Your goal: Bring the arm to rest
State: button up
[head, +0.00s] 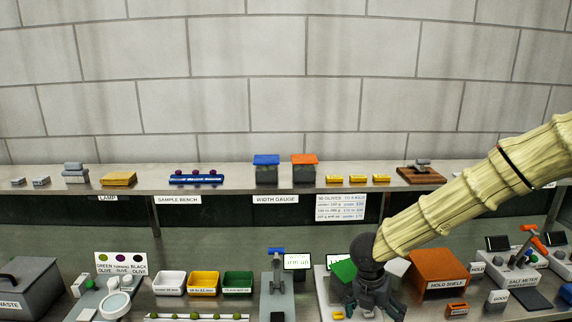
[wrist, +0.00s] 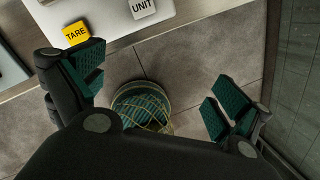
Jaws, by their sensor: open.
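My gripper (head: 376,300) hangs at the end of my cream-sleeved arm, over the front of the bench right of centre in the head view. In the wrist view my gripper (wrist: 155,95) has its teal-padded fingers spread wide with nothing between them. Below it, a round container with netting (wrist: 142,105) stands on the tiled floor, apart from the fingers. The yellow TARE block (wrist: 76,35) and the white UNIT block (wrist: 142,8) lie beyond the left finger. My arm covers part of the bench behind it.
An orange HOLD SHELF box (head: 440,270) and a salt meter (head: 522,278) stand right of my gripper. A white tray (head: 170,282), a yellow tray (head: 204,282) and a green tray (head: 238,282) stand left. A raised shelf (head: 225,180) runs along the back.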

jog(key=s+d+f+n+t+h, duration=0.1)
jog(key=s+f+n, duration=0.3)
jog(key=f+n, duration=0.3)
jog(key=s+d+f+n, duration=0.1)
jog(key=s+f+n, duration=0.2)
jog(key=f+n, duration=0.4)
jog(key=s+d+f+n+t+h, duration=0.1)
jog(key=s+d+f+n, duration=0.1)
jog(key=s+f+n, duration=0.35)
jog(key=s+a+f+n+g+y+b, duration=0.1)
jog(key=s+f+n, duration=0.4)
jog(key=s+n, duration=0.6)
jog(key=s+a+f+n+g+y, duration=0.1)
jog(key=s+a+f+n+y, duration=0.2)
jog(key=s+f+n, duration=0.3)
jog(key=s+n, duration=0.4)
jog(key=n, duration=0.1)
jog(key=shift+s+f+n+g+y+b, duration=0.15)
jog(key=shift+s+n+g+y+b, duration=0.15)
jog(key=shift+s+n+b, duration=0.1)
